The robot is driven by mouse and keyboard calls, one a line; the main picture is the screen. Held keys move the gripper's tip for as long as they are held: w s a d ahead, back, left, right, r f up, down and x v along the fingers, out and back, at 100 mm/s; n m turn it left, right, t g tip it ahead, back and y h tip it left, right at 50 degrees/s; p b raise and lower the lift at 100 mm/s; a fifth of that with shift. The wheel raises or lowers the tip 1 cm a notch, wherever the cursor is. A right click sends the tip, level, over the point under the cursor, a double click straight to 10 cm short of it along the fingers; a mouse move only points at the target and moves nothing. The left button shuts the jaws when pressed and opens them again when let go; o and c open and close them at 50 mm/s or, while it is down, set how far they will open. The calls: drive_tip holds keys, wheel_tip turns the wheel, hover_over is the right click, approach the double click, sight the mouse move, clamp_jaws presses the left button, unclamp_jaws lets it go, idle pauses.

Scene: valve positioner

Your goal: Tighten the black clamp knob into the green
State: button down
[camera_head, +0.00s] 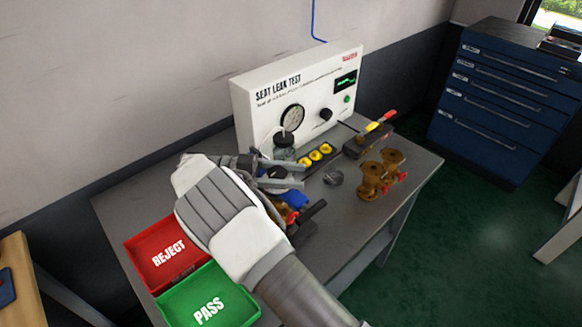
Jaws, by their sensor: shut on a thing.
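My white and grey arm reaches in from the lower right, and my gripper (279,174) is over the fixture in front of the white test box. Its jaws are shut on a dark part (277,172), which looks like the black clamp knob; the jaws and wrist hide most of it. A blue part (294,198) and brass and red pieces of the fixture show just below the gripper. A black bar handle (312,211) sticks out to the right beneath it. No green mark on the clamp can be made out.
The white seat leak test box (270,99) with its gauge (292,117) stands behind. A glass jar (284,147) is close behind the gripper. Brass valves (372,180) stand at right. The red reject tray (165,246) and green pass tray (190,298) lie at lower left.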

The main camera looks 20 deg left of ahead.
idle(0.4)
drive_tip(key=shift+c, duration=1.4)
unclamp_jaws()
drive_tip(key=shift+d, duration=0.1)
drive_tip(key=w+d+r, duration=0.1)
drive_tip(key=d+r, duration=1)
drive_tip(key=d, duration=0.1)
drive_tip(key=shift+r, duration=0.2)
